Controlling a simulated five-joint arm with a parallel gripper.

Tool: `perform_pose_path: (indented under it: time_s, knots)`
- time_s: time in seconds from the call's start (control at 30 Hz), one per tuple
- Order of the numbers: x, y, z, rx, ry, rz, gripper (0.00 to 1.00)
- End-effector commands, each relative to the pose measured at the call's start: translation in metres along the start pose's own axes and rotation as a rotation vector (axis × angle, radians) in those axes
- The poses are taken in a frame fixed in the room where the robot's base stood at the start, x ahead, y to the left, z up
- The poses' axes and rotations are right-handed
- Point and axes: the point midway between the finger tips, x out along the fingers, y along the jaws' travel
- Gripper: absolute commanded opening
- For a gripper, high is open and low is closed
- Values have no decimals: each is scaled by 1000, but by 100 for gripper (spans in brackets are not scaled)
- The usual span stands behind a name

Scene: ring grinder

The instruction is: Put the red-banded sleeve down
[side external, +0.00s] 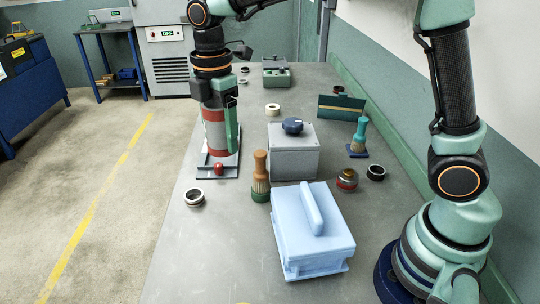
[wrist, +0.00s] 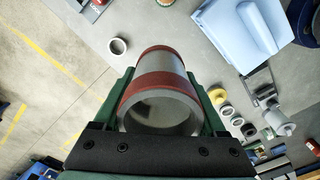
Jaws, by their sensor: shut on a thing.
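The red-banded sleeve (side external: 212,132) is a grey cylinder with a red band near each end. In the side view it stands about upright over a small plate with a red knob (side external: 218,169); I cannot tell whether it touches the plate. My gripper (side external: 221,128) is shut on the sleeve from above, with a green finger along its right side. In the wrist view the sleeve (wrist: 163,88) lies between both green fingers, its open near end facing the camera. The far end's contact is hidden there.
A grey box with a dark knob (side external: 293,155) stands close right of the sleeve. A brush (side external: 260,178), a light blue case (side external: 312,240) and a loose ring (side external: 194,197) are nearer the front. Bare bench lies at the front left.

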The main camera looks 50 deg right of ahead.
Motion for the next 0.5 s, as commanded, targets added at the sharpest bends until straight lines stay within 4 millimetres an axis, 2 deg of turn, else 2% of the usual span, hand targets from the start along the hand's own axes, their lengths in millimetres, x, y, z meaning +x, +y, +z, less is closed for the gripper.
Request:
perform_pose_path:
  time_s: [0.03, 0.2, 0.3, 0.5]
  knots:
    - [1, 16, 9, 6, 0, 0, 17]
    - [2, 52, 33, 3, 0, -2, 17]
    - [3, 65, 44, 1, 0, 0, 17]
    - [12, 75, 53, -2, 0, -2, 17]
